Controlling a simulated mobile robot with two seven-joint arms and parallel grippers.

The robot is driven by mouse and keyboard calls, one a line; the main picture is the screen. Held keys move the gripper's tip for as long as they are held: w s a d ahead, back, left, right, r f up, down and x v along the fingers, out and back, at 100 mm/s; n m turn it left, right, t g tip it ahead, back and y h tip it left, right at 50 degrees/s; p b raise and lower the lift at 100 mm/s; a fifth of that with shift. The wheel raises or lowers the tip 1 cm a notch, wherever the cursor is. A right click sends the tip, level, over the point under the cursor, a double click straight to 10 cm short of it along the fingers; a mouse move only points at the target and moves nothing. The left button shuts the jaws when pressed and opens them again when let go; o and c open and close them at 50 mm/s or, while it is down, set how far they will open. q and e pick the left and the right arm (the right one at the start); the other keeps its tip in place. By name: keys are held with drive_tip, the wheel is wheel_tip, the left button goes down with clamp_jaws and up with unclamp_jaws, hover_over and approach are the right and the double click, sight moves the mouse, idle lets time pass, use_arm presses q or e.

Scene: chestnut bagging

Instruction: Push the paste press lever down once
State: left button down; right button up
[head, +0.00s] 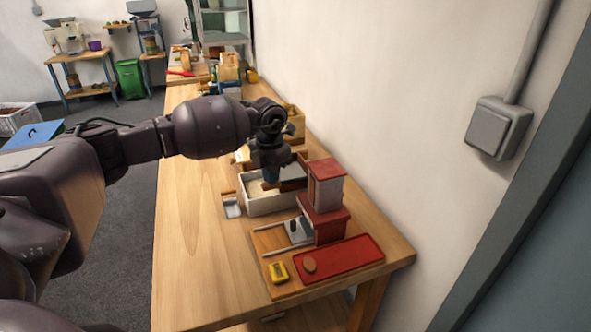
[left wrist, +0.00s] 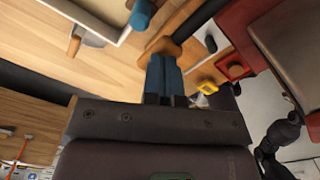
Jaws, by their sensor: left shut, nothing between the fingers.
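The red paste press (head: 326,205) stands near the table's right edge, with a grey panel in its upper part. Its dark lever (head: 292,185) sticks out to the left; in the left wrist view the lever (left wrist: 195,22) ends in a wooden handle (left wrist: 163,47). My left gripper (head: 270,178) is over the white bin beside the press. Its blue fingers (left wrist: 165,75) are together and empty, right at the handle; I cannot tell whether they touch it. My right gripper is not in view.
The white bin (head: 270,206) with pale contents is left of the press. A red tray (head: 352,258) with a round brown piece and a yellow object (head: 278,271) lie in front. The wooden table (head: 190,230) is clear on its left side; a wall borders its right.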

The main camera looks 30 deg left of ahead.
use_arm(q)
drive_tip(key=shift+f, duration=0.2)
drive_tip(key=shift+s+a+f+b, duration=0.1)
drive_tip(key=shift+f+b, duration=0.35)
drive_tip(key=shift+f, duration=0.7)
drive_tip(key=shift+s+f+b, duration=0.1)
drive_tip(key=shift+f+b, duration=0.2)
drive_tip(key=shift+f, duration=0.25)
drive_tip(key=shift+w+d+r+p, duration=0.15)
drive_tip(key=shift+r+p, duration=0.85)
drive_tip(key=shift+r, duration=1)
drive_tip(key=shift+w+d+r+p, duration=0.15)
drive_tip(key=shift+r+p, duration=0.8)
drive_tip(key=shift+r, duration=1.05)
drive_tip(key=shift+a+r+p, duration=0.1)
drive_tip(key=shift+r+p, duration=0.45)
drive_tip(key=shift+r, duration=0.6)
drive_tip(key=shift+r, duration=0.1)
wheel_tip(320, 180, up, 5)
drive_tip(key=p, duration=0.2)
drive_tip(key=shift+p, duration=0.35)
